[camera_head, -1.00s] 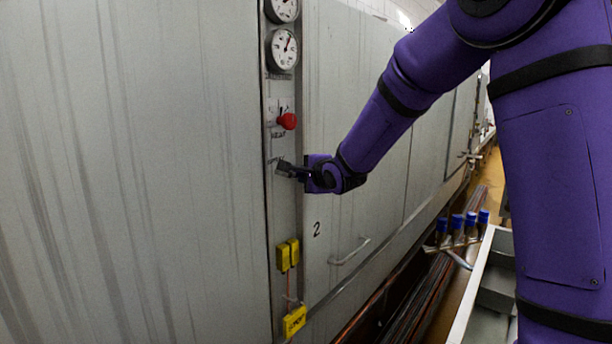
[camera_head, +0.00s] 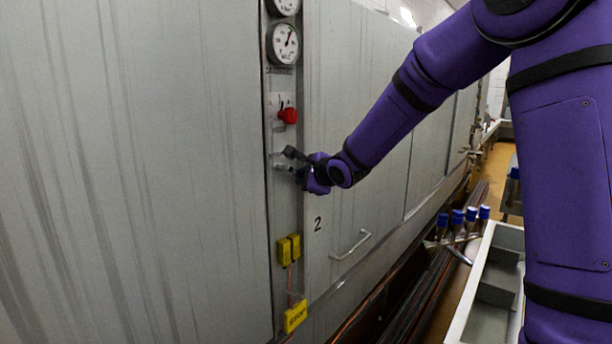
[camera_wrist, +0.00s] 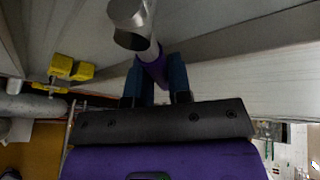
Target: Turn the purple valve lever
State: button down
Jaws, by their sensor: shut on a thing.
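The purple valve lever (camera_wrist: 153,70) shows in the wrist view, attached to a silver metal valve body (camera_wrist: 131,20). My gripper (camera_wrist: 159,66) has its two fingers on either side of the lever and is shut on it. In the head view my gripper (camera_head: 286,161) is at the narrow panel strip, just below the red knob. There the lever is mostly hidden by the gripper, and I cannot make out its angle.
The red knob (camera_head: 288,115) and a round gauge (camera_head: 284,43) sit above my gripper. A door handle (camera_head: 351,245) and a grey tray (camera_head: 467,315) lie to the right.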

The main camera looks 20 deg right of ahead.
jog(key=shift+a+f, duration=0.1)
jog(key=shift+f, duration=0.1)
jog(key=shift+s, duration=0.1)
jog(key=c, duration=1.3)
grip_release()
jog(key=shift+c, duration=0.2)
jog(key=v, duration=1)
jog(key=shift+s+r, duration=0.25)
jog(key=shift+r, duration=0.05)
